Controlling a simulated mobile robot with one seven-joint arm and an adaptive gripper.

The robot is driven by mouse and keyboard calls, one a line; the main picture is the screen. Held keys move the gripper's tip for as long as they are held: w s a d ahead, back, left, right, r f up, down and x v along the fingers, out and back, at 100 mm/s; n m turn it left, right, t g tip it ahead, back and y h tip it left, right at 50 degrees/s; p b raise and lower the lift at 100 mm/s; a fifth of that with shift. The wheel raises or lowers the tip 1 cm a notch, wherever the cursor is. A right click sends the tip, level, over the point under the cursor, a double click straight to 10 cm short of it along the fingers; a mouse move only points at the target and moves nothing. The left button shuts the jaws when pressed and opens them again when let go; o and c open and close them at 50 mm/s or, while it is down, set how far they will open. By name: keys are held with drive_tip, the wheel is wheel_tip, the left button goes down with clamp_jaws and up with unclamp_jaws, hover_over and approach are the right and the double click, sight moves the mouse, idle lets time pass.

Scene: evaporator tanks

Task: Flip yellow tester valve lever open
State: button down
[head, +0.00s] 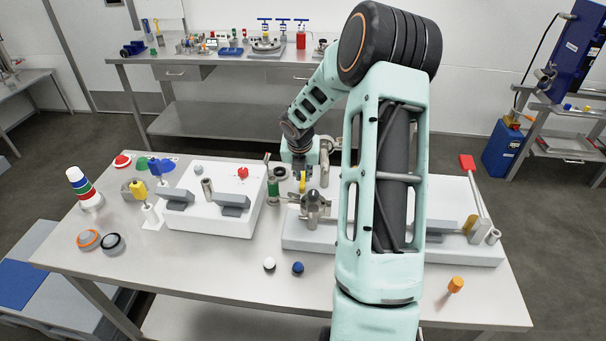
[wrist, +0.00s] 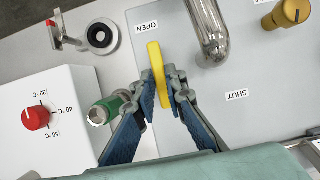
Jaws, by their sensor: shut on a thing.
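The yellow tester valve lever (wrist: 158,75) shows in the wrist view, between the blue-padded fingertips of my gripper (wrist: 163,97). My gripper is shut on it. The lever points up in the picture, close to the OPEN label (wrist: 146,27); the SHUT label (wrist: 236,95) is to the right. The lever's lower end and its pivot are hidden by the fingers. In the head view the yellow lever (head: 303,181) is a small piece below my wrist, at the back of the right-hand grey panel. My gripper's fingers are hard to make out there.
A bent steel pipe (wrist: 209,35) rises right of the lever. A green cylinder (wrist: 109,107) stands close left of the fingers. A white box with a red dial (wrist: 36,117) is further left. In the head view, a long red-tipped lever (head: 467,162) stands on the right.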

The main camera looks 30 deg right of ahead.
drive_tip(key=c, duration=2)
unclamp_jaws()
drive_tip(key=shift+o, duration=0.2)
drive_tip(key=v, duration=1.2)
